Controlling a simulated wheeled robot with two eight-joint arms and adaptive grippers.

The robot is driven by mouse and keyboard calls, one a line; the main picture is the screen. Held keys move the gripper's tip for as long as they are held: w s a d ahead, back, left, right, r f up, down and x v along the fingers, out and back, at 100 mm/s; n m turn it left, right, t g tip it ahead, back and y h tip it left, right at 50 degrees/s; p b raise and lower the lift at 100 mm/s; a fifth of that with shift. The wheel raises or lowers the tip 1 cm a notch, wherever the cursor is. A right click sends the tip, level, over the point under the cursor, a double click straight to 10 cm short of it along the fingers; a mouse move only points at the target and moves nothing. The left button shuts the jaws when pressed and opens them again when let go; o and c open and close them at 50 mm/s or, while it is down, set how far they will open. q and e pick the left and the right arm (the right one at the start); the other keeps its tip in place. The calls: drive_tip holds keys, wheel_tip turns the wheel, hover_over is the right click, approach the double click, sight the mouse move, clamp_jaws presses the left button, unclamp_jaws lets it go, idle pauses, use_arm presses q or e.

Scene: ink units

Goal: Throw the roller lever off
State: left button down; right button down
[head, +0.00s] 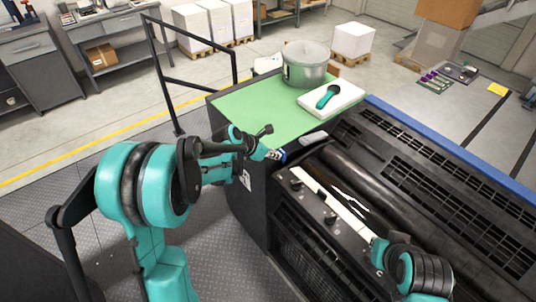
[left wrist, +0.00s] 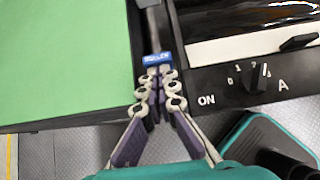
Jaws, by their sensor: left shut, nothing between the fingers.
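The roller lever's dark grey bar (left wrist: 152,22) and its blue "ROLLER" label (left wrist: 158,59) show in the left wrist view, in the gap between the green top and the black machine panel. In the head view, the blue label (head: 280,155) shows at the machine's near corner. My left gripper (left wrist: 158,72) is shut and empty. Its fingertips are right at the label's near edge; I cannot tell whether they touch it. The gripper (head: 270,154) is small in the head view. My right arm shows at lower right, but its gripper does not.
A black knob (left wrist: 257,84) with an "ON" mark sits on the panel right of the lever. A grey pot (head: 306,66) and a white pad (head: 331,98) with a teal-handled tool stand on the green top (head: 240,104). Dark rollers (head: 362,180) lie to the right.

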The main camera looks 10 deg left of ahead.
sight(282, 151)
use_arm(q)
drive_tip(key=shift+w+d+r+g+y+p, duration=0.15)
drive_tip(key=shift+w+d+g+y+p, duration=0.35)
drive_tip(key=shift+w+d, duration=0.6)
drive_tip(key=shift+w+d+b, duration=0.2)
drive_tip(key=shift+w+d, duration=0.1)
drive_tip(key=shift+w, duration=0.25)
drive_tip(key=shift+w+d+b, duration=0.15)
drive_tip(key=shift+w+d, duration=0.15)
drive_tip(key=shift+w, duration=0.25)
use_arm(e)
drive_tip(key=shift+s+r, duration=0.1)
drive_tip(key=shift+r, duration=0.4)
drive_tip(key=shift+a, duration=0.1)
